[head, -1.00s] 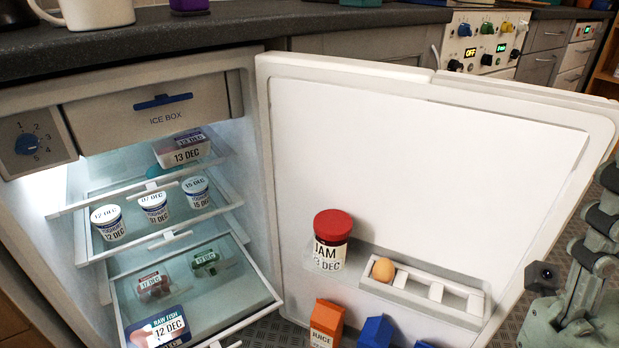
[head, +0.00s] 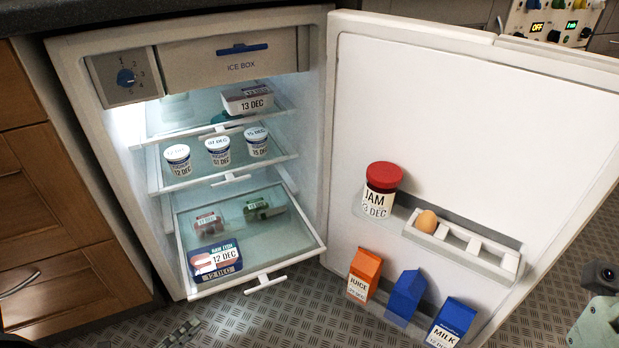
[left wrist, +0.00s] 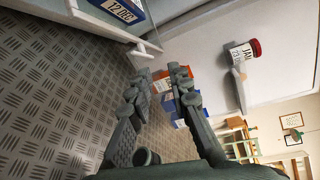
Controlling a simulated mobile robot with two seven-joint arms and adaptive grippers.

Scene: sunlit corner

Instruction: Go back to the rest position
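My left gripper (head: 181,334) shows at the bottom left of the head view, low over the floor in front of the fridge. In the left wrist view its two fingers (left wrist: 161,85) stand apart with nothing between them. Part of my right arm (head: 598,322) shows at the right edge of the head view; its fingers are out of the picture. The fridge's open door (head: 470,130) stands between my two arms. The pulled-out drawer (head: 268,281) is behind and above the left gripper.
The door holds a jam jar (head: 382,190), an egg (head: 426,221), a juice carton (head: 364,275), a blue carton (head: 406,296) and a milk carton (head: 451,323). The drawer holds a raw fish pack (head: 215,259). Wooden cabinets (head: 50,210) stand left. The patterned floor (head: 300,310) looks clear.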

